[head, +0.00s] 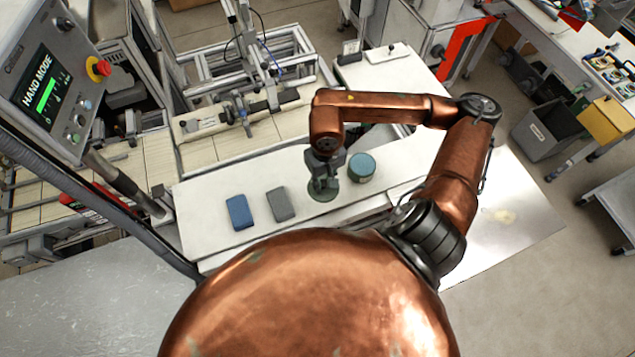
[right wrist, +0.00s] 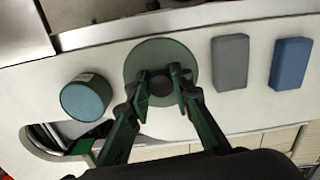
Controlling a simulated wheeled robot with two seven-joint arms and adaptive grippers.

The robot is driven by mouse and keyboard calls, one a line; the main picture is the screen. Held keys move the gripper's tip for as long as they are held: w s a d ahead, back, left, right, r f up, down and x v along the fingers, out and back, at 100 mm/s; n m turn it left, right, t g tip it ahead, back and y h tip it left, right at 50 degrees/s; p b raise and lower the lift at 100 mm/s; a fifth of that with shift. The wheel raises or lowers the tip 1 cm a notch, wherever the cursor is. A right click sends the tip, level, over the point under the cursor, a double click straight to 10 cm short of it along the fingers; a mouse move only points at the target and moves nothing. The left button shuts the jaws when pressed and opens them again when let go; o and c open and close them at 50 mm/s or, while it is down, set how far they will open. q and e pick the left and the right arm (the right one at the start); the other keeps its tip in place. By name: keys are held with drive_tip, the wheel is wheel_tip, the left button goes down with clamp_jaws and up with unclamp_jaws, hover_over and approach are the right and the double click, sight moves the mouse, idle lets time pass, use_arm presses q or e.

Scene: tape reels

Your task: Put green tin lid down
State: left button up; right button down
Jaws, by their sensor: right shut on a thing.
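The green tin lid (right wrist: 153,56) is a flat round disc with a dark knob (right wrist: 161,86) at its middle. My right gripper (right wrist: 161,88) is shut on this knob in the right wrist view. In the head view the lid (head: 322,192) shows below my right gripper (head: 322,183), at the white bench. I cannot tell whether the lid touches the bench top. A round tin (head: 361,167) with a blue-green top stands beside the lid, apart from it; it also shows in the right wrist view (right wrist: 85,98). My left gripper is out of view.
A blue block (head: 239,212) and a grey block (head: 281,204) lie on the white bench (head: 205,200) left of the lid. A conveyor with a frame stands behind the bench. A control panel (head: 55,75) rises at the left.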

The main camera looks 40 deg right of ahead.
drive_tip(key=w+f, duration=0.2)
drive_tip(key=f, duration=0.1)
drive_tip(key=w+f+p, duration=0.1)
drive_tip(key=f, duration=0.1)
drive_tip(key=shift+w+d, duration=0.4)
wheel_tip(320, 180, down, 3)
drive_tip(key=shift+w+p, duration=0.15)
drive_tip(key=shift+p, duration=0.85)
drive_tip(key=shift+d+f, duration=0.1)
drive_tip(key=shift+f, duration=0.15)
drive_tip(key=shift+f+b, duration=0.3)
drive_tip(key=shift+b, duration=0.25)
drive_tip(key=shift+f, duration=0.15)
drive_tip(key=shift+f+b, duration=0.2)
drive_tip(key=shift+b, duration=0.35)
drive_tip(key=c, duration=1.7)
unclamp_jaws()
